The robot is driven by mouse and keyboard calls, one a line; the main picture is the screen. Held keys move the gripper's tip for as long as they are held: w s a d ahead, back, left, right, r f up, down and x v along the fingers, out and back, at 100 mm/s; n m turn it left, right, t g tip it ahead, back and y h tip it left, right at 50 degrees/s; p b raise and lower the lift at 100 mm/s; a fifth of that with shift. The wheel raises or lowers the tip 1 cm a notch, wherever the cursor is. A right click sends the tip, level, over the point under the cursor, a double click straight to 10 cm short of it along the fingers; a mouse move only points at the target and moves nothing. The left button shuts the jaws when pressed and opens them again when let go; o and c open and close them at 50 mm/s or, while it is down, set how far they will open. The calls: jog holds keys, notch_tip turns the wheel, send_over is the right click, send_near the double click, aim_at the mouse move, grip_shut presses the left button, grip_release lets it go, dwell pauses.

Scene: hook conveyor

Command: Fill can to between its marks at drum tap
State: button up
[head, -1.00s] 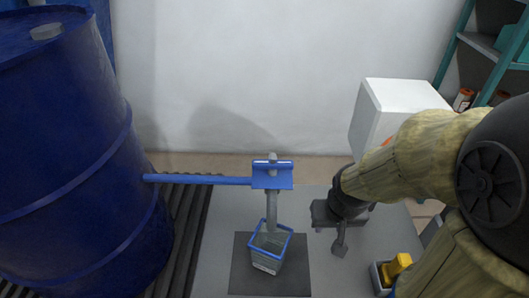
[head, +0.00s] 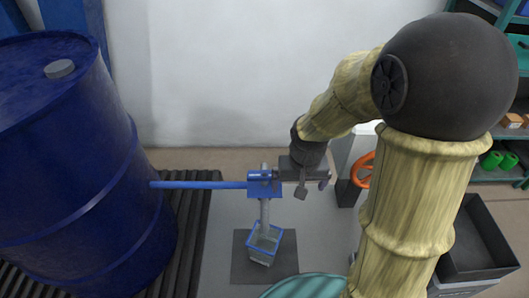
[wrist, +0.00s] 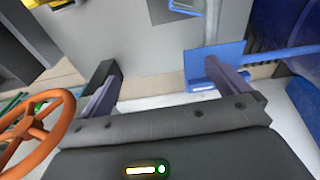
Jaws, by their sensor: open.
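The blue drum (head: 75,165) stands at left in the head view. A blue pipe (head: 200,185) runs from it to the tap's blue block (head: 262,188), and a grey spout (head: 264,217) hangs down from there. The clear can (head: 262,246) with a blue rim stands upright below the spout; its marks and any liquid are too small to tell. My gripper (head: 300,186) is open beside the right side of the tap block. In the wrist view, the blue tap plate (wrist: 200,65) is near the right finger of my gripper (wrist: 166,88); I cannot tell whether they touch.
The can is on a dark mat (head: 240,273) on a grey table (head: 217,240). An orange handwheel (head: 363,168) is right of my gripper and also large in the wrist view (wrist: 35,130). A dark bin (head: 480,240) and shelves (head: 500,172) stand at right. A roller bed (head: 188,235) lies beside the drum.

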notch_tip(320, 180, up, 15)
jog(key=g+p, duration=0.1)
jog(key=p, duration=1.7)
send_over(265, 175)
jog(key=shift+w+r, duration=0.1)
notch_tip(265, 175, down, 18)
jog(key=shift+r+p, duration=0.25)
jog(key=shift+p, duration=0.05)
jog(key=c, duration=0.7)
